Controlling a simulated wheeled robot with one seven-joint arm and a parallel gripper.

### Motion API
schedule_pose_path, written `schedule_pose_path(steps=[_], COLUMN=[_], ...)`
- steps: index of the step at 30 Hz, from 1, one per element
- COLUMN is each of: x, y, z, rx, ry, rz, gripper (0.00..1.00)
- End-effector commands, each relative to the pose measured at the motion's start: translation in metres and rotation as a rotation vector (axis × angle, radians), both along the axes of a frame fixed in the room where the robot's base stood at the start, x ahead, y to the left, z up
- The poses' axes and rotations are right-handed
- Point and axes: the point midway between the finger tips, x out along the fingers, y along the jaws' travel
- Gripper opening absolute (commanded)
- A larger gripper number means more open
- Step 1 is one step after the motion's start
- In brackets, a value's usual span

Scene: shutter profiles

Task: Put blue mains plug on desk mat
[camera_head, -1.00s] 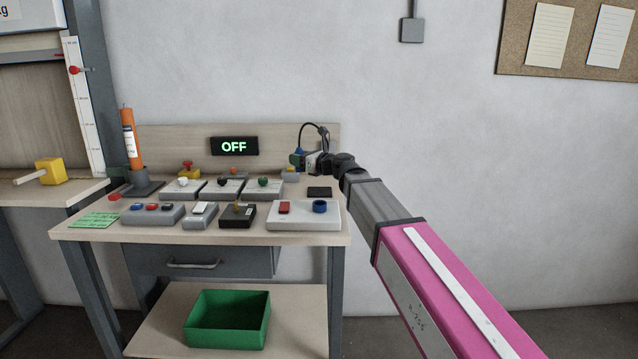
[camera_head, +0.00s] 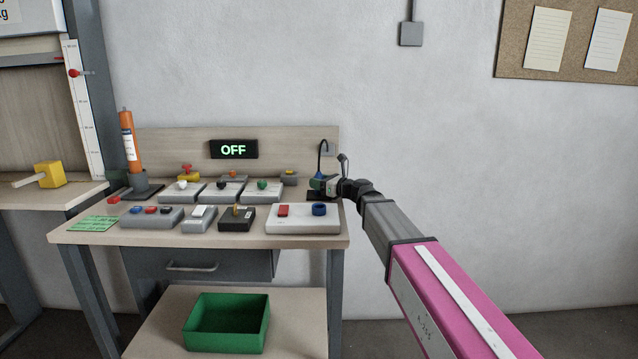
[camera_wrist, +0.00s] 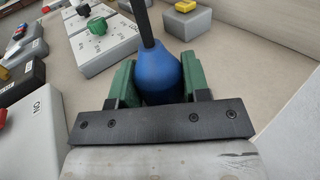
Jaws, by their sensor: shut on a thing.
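The blue mains plug (camera_wrist: 158,72) is between the green fingers of my gripper (camera_wrist: 158,88) in the wrist view, its dark cable running up and away. The cable arches up behind the plug.
An OFF display (camera_head: 234,149) is on the backboard. A green bin (camera_head: 226,325) is on the lower shelf.

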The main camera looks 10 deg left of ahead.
Motion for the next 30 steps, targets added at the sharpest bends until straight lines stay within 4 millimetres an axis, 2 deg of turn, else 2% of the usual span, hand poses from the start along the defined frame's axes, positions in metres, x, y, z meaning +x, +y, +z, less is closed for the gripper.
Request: schedule_pose_path(steps=[8, 9, 11, 12, 22, 26, 30], x=[0.000, 0.000, 0.000, 0.000, 0.000, -0.007, -0.018], y=[0.000, 0.000, 0.000, 0.000, -0.001, -0.015, -0.040], z=[-0.001, -0.002, -0.001, -0.001, 0.001, 0.001, 0.001], rx=[0.000, 0.000, 0.000, 0.000, 0.001, 0.000, 0.000], ry=[0.000, 0.000, 0.000, 0.000, -0.001, 0.000, 0.000], rz=[0.000, 0.000, 0.000, 0.000, 0.000, -0.002, -0.003], gripper=[0.19, 0.46, 0.66, 0.68, 0.68, 0.68, 0.68])
